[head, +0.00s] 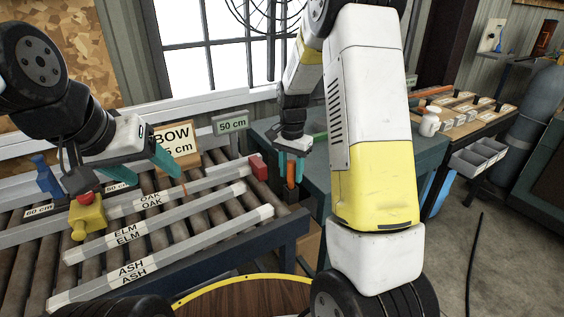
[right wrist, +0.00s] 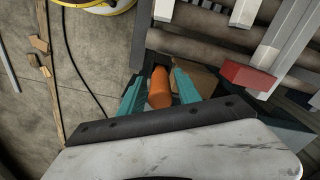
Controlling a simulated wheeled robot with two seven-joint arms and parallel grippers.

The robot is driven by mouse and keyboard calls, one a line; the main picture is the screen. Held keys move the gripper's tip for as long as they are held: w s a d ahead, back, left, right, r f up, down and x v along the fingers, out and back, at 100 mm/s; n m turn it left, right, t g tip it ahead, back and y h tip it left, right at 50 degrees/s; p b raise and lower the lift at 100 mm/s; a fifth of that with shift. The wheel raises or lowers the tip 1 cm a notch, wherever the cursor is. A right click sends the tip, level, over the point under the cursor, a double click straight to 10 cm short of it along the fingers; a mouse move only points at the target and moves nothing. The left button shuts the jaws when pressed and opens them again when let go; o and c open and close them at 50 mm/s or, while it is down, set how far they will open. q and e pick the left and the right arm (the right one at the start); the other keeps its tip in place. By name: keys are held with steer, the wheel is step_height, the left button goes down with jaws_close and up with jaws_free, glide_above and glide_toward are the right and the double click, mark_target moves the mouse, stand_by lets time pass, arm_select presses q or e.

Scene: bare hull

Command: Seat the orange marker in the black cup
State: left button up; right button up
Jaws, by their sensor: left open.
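The orange marker (head: 290,172) stands upright between the teal fingers of my right gripper (head: 291,168), which look shut on it. It also shows in the right wrist view (right wrist: 160,90), between both fingers. The black cup (head: 291,194) is directly below the marker by the far end of the roller bench. The marker's lower end overlaps the cup's mouth, and I cannot tell how deep it sits. My left gripper (head: 142,160) is open and empty above the rollers, well to the left of the cup.
Long bars labelled OAK, ELM and ASH lie on the roller bench (head: 170,232). A red block (head: 258,167) caps a bar beside the cup. A yellow object (head: 88,216) sits at left, and a teal table (head: 318,165) stands behind my right gripper.

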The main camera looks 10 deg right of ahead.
steer(key=shift+r, duration=0.1)
step_height(320, 180, up, 11)
steer(key=shift+r, duration=0.1)
steer(key=shift+s+r, duration=0.1)
steer(key=shift+r, duration=0.55)
steer(key=s+a+r+n+t+y, duration=0.1)
steer(key=s+r+n+t, duration=0.2)
steer(key=s, duration=0.9)
steer(key=s+a+r+n+t+y, duration=0.1)
steer(key=s+r+n+t, duration=0.2)
steer(key=s, duration=0.9)
step_height(320, 180, up, 2)
steer(key=n, duration=0.3)
steer(key=shift+r, duration=0.25)
steer(key=shift+a, duration=0.1)
